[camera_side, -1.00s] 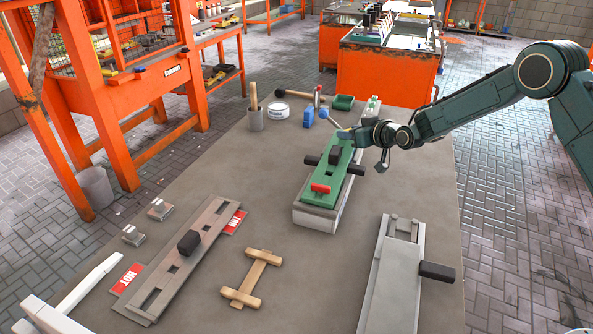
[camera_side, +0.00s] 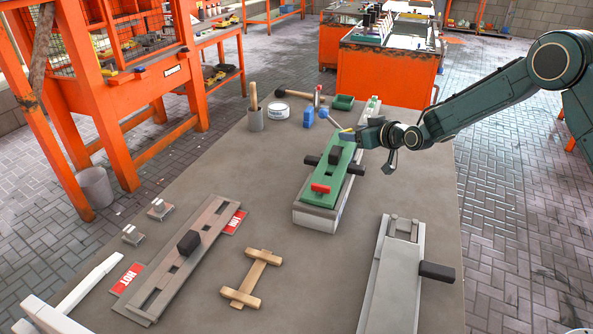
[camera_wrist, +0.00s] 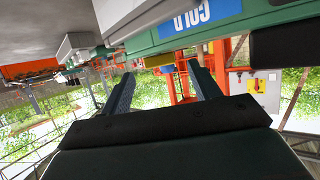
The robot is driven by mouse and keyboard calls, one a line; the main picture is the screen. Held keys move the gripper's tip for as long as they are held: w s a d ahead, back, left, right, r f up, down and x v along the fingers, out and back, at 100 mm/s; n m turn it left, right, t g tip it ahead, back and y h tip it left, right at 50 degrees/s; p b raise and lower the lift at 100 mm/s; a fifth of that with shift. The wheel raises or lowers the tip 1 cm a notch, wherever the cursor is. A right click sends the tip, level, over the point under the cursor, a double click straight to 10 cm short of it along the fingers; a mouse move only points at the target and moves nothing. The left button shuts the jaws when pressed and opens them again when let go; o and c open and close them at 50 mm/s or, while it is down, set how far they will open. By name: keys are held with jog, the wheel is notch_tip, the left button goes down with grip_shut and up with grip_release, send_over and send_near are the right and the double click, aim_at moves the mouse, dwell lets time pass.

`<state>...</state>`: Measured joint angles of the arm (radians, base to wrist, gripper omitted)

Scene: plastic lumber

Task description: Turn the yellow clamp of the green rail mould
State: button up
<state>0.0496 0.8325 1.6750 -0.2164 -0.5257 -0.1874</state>
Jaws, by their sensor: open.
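The green rail mould (camera_side: 325,182) lies on a pale base on the grey table, with a red handle (camera_side: 321,188) at its near end and black grips. The yellow clamp (camera_side: 346,134) is a small yellow patch at its far part, beside my gripper (camera_side: 361,137). In the wrist view the yellow clamp (camera_wrist: 160,60) shows just beyond and between the fingertips of my open gripper (camera_wrist: 160,74), under a green edge with a blue "COLD" label (camera_wrist: 193,18). The fingers appear apart from the clamp. Its full shape is hidden.
A grey mould (camera_side: 395,275) lies front right, and another with "HOT" labels (camera_side: 180,258) front left. A wooden piece (camera_side: 252,278) lies between them. The middle left table is clear.

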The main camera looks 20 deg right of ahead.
jog(key=v, duration=1.1)
jog(key=shift+s, duration=0.25)
jog(key=c, duration=0.7)
jog(key=shift+m, duration=0.5)
jog(key=c, duration=0.6)
jog(key=m, duration=0.3)
jog(key=shift+s+a+f, duration=0.1)
jog(key=shift+s+f, duration=0.15)
jog(key=shift+f, duration=0.1)
grip_shut()
jog(key=m, duration=0.4)
jog(key=s+f+m, duration=0.1)
jog(key=m, duration=0.4)
jog(key=s+f+m+t, duration=0.1)
jog(key=m, duration=0.4)
jog(key=shift+a, duration=0.3)
